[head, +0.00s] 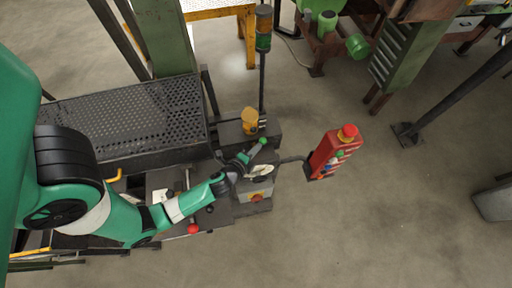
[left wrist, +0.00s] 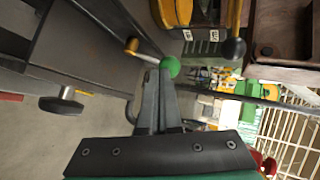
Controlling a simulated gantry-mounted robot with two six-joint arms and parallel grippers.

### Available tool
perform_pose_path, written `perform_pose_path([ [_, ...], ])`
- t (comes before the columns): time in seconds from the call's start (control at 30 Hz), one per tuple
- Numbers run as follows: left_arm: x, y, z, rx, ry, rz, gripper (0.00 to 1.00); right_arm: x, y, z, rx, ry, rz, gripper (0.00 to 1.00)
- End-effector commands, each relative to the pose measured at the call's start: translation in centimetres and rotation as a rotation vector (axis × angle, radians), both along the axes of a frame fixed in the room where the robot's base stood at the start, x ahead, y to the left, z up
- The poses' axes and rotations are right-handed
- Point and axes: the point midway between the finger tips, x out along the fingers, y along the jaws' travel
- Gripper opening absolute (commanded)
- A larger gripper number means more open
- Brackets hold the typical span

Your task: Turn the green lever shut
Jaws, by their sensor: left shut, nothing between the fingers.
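The green lever's round green knob (head: 263,141) shows in the head view at the end of my left arm, by the dark machine ledge. In the left wrist view the green knob (left wrist: 170,67) sits just beyond my fingertips, with a brass-coloured part to its left. My left gripper (head: 243,160) is shut and empty. In the left wrist view its closed dark fingers (left wrist: 160,76) point at the knob and overlap its lower edge; I cannot tell whether they touch. Part of the lever is hidden behind the fingers. My right gripper is not in view.
A yellow device (head: 250,118) stands on the ledge behind the knob. A red button box (head: 328,154) is on an arm to the right. A grey box with a red-orange switch (head: 256,195) lies just below. Open floor (head: 370,230) is at right.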

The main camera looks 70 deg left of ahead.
Motion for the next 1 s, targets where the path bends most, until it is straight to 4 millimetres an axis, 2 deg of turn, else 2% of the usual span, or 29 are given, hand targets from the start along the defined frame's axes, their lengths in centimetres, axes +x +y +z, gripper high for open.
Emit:
perform_pose_path([
  [0.57,0.7,0.0,-0.1,0.001,-0.001,0.0,0.0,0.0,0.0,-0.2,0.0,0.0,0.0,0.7],
  [1.0,2.6,-0.2,-0.8,0.001,-0.001,0.0,0.0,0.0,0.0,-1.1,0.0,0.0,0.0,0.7],
])
